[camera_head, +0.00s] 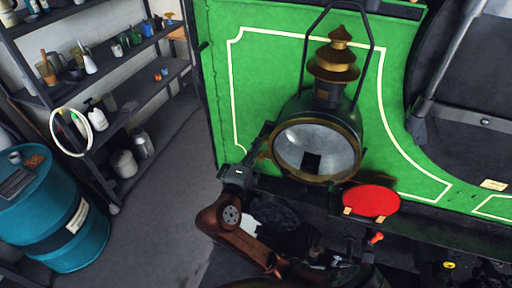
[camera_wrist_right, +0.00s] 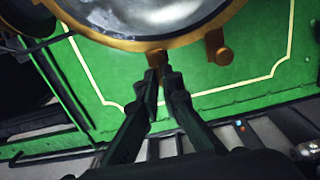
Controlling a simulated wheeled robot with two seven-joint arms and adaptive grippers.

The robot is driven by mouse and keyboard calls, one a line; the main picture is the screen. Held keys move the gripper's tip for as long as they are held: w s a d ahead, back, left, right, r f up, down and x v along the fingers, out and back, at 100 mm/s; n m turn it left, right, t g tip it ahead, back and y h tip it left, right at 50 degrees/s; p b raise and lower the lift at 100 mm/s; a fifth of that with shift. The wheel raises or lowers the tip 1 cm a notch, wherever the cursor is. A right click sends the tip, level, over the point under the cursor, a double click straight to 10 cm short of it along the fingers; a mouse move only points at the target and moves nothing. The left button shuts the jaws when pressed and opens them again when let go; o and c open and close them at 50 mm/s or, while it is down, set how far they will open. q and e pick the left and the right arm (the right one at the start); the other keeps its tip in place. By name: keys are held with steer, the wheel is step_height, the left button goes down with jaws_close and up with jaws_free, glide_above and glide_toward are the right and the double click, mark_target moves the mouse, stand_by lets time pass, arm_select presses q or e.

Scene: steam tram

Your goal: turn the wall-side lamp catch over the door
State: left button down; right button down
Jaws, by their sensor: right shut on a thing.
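The lamp (camera_head: 318,148) is on the green tram front, with a round glass door in a brass rim and a tiered brass chimney. My right gripper (camera_head: 260,150) reaches up to the left side of the rim, the side toward the shelves. In the right wrist view, its dark fingers (camera_wrist_right: 160,73) are closed together on a small brass catch (camera_wrist_right: 156,58) at the rim's edge. The fingertips partly hide the catch. A second brass peg (camera_wrist_right: 217,47) stands on the rim to its right, apart from the fingers. My left gripper is not in view.
A red disc (camera_head: 371,201) sits below the lamp at right. A dark carrying handle (camera_head: 308,45) arches over the lamp. Shelves with bottles (camera_head: 90,62) and a blue drum (camera_head: 45,215) stand at left, with clear floor (camera_head: 165,200) between them and the tram.

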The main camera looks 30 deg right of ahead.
steer(key=shift+s+d+r, duration=0.1)
steer(key=shift+d+r, duration=0.05)
steer(key=shift+r, duration=0.05)
steer(key=c, duration=2.1)
jaws_free()
steer(key=shift+s+d+f, duration=0.1)
steer(key=shift+d, duration=0.05)
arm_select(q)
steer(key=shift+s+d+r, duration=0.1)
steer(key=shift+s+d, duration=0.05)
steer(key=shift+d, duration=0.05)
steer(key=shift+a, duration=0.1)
arm_select(e)
steer(key=v, duration=1.2)
